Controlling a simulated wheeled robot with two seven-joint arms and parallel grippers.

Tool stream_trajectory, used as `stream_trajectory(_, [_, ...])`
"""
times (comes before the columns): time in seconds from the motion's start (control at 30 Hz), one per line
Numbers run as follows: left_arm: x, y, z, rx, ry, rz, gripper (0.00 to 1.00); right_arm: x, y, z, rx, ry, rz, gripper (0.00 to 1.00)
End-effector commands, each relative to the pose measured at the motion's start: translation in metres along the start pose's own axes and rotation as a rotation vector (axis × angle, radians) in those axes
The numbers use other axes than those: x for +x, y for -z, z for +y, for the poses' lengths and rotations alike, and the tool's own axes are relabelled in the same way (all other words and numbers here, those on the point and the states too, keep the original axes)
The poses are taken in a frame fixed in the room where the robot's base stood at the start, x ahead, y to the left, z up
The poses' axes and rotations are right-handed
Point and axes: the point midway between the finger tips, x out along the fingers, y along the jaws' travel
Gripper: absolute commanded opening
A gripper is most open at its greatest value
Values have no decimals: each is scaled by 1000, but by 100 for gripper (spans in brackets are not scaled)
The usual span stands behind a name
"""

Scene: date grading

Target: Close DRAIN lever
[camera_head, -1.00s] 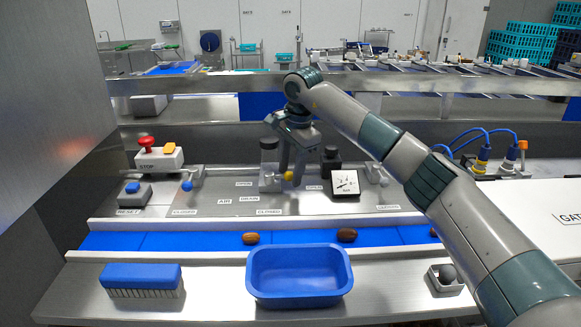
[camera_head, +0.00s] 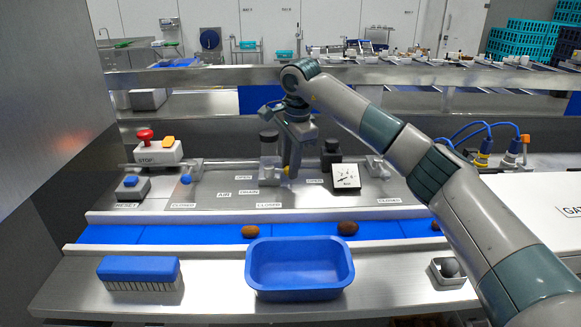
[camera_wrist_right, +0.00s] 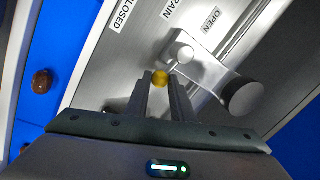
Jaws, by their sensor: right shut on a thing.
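The DRAIN lever has a yellow knob (camera_head: 286,171) beside its metal mount (camera_head: 268,172) on the steel panel. My right gripper (camera_head: 289,168) points down and is shut on the yellow knob. The fingers partly hide the lever arm in the head view. My left gripper is not in view.
A lever with a blue knob (camera_head: 186,180) stands left; a gauge (camera_head: 346,177) stands right. Brown dates (camera_head: 250,231) lie on the blue belt in front. A blue bin (camera_head: 300,290) and brush (camera_head: 139,269) sit on the front ledge. The panel left of the DRAIN mount is mostly clear.

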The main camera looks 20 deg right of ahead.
Motion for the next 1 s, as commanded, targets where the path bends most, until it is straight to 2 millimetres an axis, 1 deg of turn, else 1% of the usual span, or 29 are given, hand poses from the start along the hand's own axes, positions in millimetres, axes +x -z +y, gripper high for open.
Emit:
stream_trajectory(0.03, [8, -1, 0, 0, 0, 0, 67, 2, -1, 1, 29, 4, 8, 0])
stream_trajectory(0.17, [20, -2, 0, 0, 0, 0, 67, 2, -4, 6, 124, 5, 27, 0])
stream_trajectory(0.5, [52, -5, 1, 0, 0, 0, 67, 0, -19, 16, 432, 4, 86, 0])
stream_trajectory(0.7, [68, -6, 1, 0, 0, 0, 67, -2, -30, 20, 618, 5, 122, 0])
stream_trajectory(1.0, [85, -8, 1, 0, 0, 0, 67, -3, -45, 22, 899, 4, 176, 0])
